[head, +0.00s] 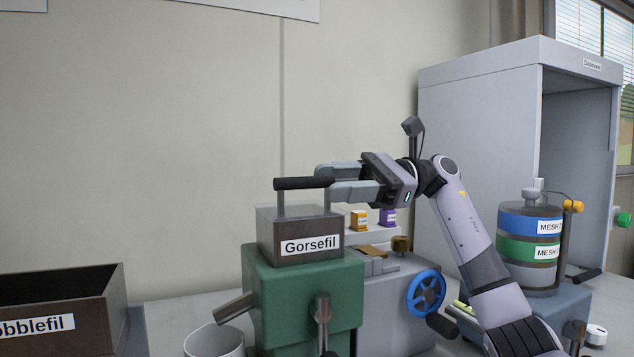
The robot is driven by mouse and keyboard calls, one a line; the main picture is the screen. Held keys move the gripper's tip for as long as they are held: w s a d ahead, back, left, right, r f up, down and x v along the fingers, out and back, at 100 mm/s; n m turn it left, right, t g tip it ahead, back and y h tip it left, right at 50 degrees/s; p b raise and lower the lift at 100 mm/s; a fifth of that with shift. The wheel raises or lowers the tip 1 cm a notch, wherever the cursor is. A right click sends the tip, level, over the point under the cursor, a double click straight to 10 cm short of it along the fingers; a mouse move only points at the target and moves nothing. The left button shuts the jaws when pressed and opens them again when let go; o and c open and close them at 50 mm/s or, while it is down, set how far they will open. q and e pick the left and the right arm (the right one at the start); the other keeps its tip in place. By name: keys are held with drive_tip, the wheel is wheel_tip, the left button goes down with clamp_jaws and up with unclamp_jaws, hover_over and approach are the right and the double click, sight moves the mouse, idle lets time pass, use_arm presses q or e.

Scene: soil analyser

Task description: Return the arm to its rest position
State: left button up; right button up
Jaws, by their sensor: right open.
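My right arm comes in from the lower right and bends left at its wrist. My right gripper (335,180) is open, its fingers pointing left at the right end of a black bar handle (295,183). The handle stands on the brown box labelled Gorsefil (299,244), which sits upright on a green machine (313,290). I cannot tell whether the fingers touch the handle or are just beside it. My left gripper does not show.
A brown open bin (62,311) is at the lower left and a white cup (213,341) stands before the green machine. A grey machine with a blue handwheel (426,293), a sieve stack (529,247) and a grey cabinet (478,133) are at right. Space above the left bench is clear.

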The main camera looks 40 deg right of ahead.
drive_tip(key=shift+v, duration=1.2)
